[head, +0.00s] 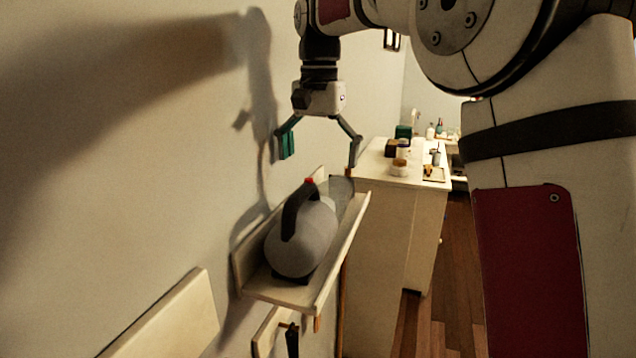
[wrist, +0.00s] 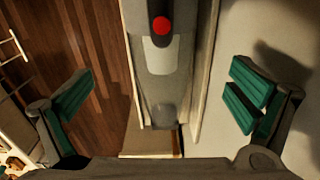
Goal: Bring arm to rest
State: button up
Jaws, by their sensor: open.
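My gripper (head: 318,150) hangs from my arm beside the wall, fingers pointing down, spread wide and empty. It is above a narrow wall shelf (head: 325,292). In the wrist view my gripper (wrist: 160,105) has its green-padded fingers far apart on either side of the shelf (wrist: 202,60). A grey jug (head: 308,240) with a dark handle and red cap stands on the shelf, below and a little nearer than the fingers. In the wrist view the jug's red cap (wrist: 161,25) is at the top. The fingers touch nothing that I can see.
A cream cabinet (head: 385,215) with jars and small items on top stands beyond the shelf. Hooks with a dark hanging item (head: 292,340) are below the shelf. The wall (head: 120,150) is close on the left. Wooden floor (head: 455,270) shows at the right.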

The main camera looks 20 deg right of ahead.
jog(key=s+d+r+n+t, duration=0.1)
jog(key=s+r+n+t, duration=0.2)
jog(key=s, duration=1.3)
jog(key=s+f+n+t, duration=0.2)
jog(key=s+f+n, duration=0.2)
jog(key=s+f, duration=0.7)
jog(key=shift+s+d+f+n+b, duration=0.3)
jog(key=shift+s+d+n+b, duration=0.15)
jog(key=shift+s, duration=0.3)
